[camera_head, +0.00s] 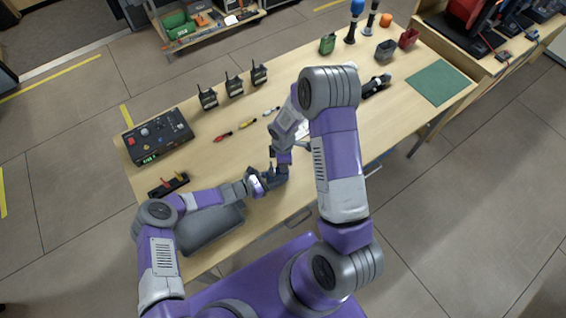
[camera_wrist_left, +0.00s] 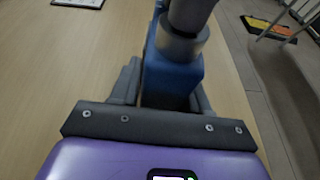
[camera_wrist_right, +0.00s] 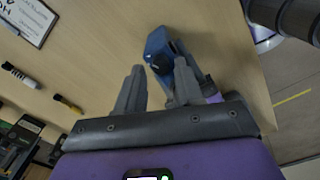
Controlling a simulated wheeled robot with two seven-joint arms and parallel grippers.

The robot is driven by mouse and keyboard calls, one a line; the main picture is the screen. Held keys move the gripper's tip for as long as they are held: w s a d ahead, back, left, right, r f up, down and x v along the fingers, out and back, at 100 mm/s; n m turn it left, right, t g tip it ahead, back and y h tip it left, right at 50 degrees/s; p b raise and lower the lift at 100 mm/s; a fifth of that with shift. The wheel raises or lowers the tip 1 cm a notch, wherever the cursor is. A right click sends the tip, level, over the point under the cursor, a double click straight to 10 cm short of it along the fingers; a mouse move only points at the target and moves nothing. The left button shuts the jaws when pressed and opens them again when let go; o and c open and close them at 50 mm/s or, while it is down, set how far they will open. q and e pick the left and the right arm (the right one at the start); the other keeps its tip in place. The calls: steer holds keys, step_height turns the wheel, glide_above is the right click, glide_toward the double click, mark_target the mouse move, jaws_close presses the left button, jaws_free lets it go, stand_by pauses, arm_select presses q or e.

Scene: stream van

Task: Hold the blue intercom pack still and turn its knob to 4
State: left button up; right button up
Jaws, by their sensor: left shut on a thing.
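The blue intercom pack (camera_wrist_left: 172,78) is between the fingers of my left gripper (camera_wrist_left: 165,92), which is shut on it. In the right wrist view the pack (camera_wrist_right: 157,42) shows its blue top and a dark round knob (camera_wrist_right: 161,64). The knob's number marks are too small to read. My right gripper (camera_wrist_right: 158,72) is open, with its fingertips apart on either side of the knob; I cannot tell whether they touch it. In the head view my left gripper (camera_head: 268,180) is near the table's front edge, and the pack is largely hidden by my grippers.
Several radios (camera_head: 234,87) stand at the back of the table (camera_head: 215,165). A black control box (camera_head: 158,136) is at the left. Markers (camera_head: 249,123) lie in the middle. A clipboard (camera_wrist_right: 30,18) lies near the pack. A green mat (camera_head: 438,82) is at the right.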

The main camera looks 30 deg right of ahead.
steer(key=shift+r, duration=2.4)
arm_select(q)
steer(key=o, duration=1.2)
steer(key=shift+a, duration=0.1)
